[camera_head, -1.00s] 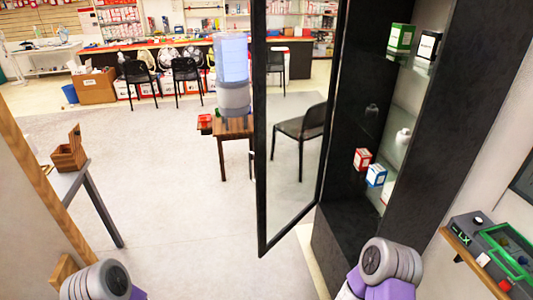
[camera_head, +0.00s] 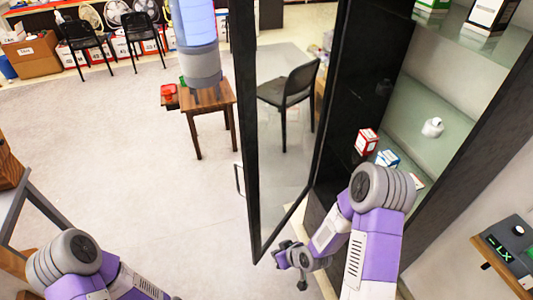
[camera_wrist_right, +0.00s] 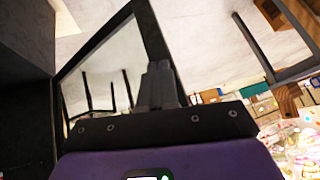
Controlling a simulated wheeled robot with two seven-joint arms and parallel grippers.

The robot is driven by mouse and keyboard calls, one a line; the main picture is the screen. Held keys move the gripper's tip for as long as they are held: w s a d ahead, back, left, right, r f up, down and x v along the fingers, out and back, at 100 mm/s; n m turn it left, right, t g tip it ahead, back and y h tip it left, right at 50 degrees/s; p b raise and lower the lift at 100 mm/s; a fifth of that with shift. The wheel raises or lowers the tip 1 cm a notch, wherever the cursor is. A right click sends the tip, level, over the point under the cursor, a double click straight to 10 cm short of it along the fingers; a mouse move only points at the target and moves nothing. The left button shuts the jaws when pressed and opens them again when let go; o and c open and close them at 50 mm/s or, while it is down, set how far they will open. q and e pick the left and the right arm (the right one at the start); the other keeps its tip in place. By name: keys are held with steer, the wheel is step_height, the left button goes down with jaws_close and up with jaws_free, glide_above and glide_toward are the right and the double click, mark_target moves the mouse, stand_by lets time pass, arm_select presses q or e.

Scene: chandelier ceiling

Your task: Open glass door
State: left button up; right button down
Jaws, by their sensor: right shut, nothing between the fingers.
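The glass door (camera_head: 249,150) has a black frame and a clear pane. It stands swung out at an angle from the dark cabinet (camera_head: 365,75), with a thin handle (camera_head: 239,180) on its outer edge. My right arm reaches down beside the door's lower end on the cabinet side. In the right wrist view my right gripper (camera_wrist_right: 160,72) is shut and empty, its fingers in front of the door frame (camera_wrist_right: 95,50); contact cannot be told. My left arm shows at the lower left in the head view; its gripper is out of view.
The cabinet shelves hold a red-and-white box (camera_head: 366,141), a blue-and-white box (camera_head: 387,158) and a white bottle (camera_head: 432,127). A wooden stool (camera_head: 207,112) with a water dispenser (camera_head: 199,45) stands left of the door. Open floor (camera_head: 130,150) lies to the left.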

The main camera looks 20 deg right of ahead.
mark_target(258, 156)
steer(key=w+d+r+n+t, duration=0.3)
steer(key=r, duration=0.4)
steer(key=w+d+r+n+t, duration=0.2)
steer(key=w+d+r+n, duration=0.1)
steer(key=r, duration=0.3)
steer(key=s+d+r+n+t+y, duration=0.1)
steer(key=s+r+n+y, duration=0.25)
steer(key=r+n, duration=0.65)
steer(key=s+d+r+n+t+y, duration=0.1)
steer(key=s+r+n+t+y, duration=0.2)
steer(key=r+n, duration=0.65)
steer(key=w+a+r, duration=0.1)
steer(key=w+a, duration=0.1)
steer(key=w, duration=0.1)
steer(key=w+a+m, duration=0.1)
steer(key=w+a, duration=0.2)
steer(key=w, duration=0.1)
steer(key=w+a+r+m+g+y, duration=0.1)
steer(key=w+a, duration=0.2)
steer(key=shift+w+a+r, duration=0.25)
steer(key=shift+w+r, duration=0.1)
steer(key=shift+w, duration=0.05)
